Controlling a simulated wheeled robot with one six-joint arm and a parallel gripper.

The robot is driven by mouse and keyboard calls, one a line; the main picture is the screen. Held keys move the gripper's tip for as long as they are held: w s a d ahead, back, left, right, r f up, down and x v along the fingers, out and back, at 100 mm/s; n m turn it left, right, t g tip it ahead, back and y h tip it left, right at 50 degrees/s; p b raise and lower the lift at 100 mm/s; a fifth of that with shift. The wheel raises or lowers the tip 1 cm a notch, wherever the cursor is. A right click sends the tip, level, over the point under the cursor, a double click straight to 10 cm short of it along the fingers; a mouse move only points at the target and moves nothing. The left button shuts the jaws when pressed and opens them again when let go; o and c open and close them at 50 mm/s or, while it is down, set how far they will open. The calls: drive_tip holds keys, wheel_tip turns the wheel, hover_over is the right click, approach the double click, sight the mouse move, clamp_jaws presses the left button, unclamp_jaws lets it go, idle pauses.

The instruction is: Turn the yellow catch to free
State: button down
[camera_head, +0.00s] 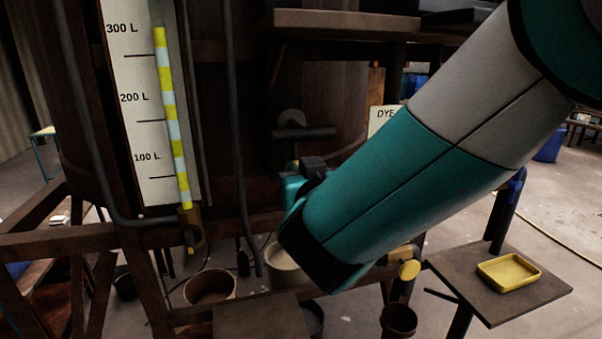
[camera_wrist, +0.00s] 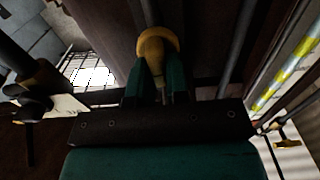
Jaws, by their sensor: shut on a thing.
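In the wrist view, my gripper (camera_wrist: 155,85) has its two teal fingers closed around the narrow neck of a yellow piece. This piece, the yellow catch (camera_wrist: 156,46) by its look, has a wider rounded collar in line with a grey rod. In the head view, my gripper (camera_head: 297,183) is at the vat's front, just below a dark crossbar (camera_head: 305,132). The arm and fingers hide most of the catch there, so I cannot tell which way it is turned.
A striped level gauge (camera_head: 168,105) is on the left, with a brass valve (camera_head: 190,232) below it. A yellow round-ended knob (camera_head: 409,270) is below my arm. A yellow tray (camera_head: 508,272) sits on a stand at right. Buckets (camera_head: 210,288) stand below, among wooden beams.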

drive_tip(key=shift+n, duration=0.3)
drive_tip(key=n, duration=1.1)
drive_tip(key=a+f+n+b, duration=0.1)
drive_tip(key=n, duration=0.5)
drive_tip(key=shift+s, duration=0.1)
drive_tip(key=shift+n, duration=0.3)
drive_tip(key=c, duration=1.1)
unclamp_jaws()
drive_tip(key=shift+s, duration=0.1)
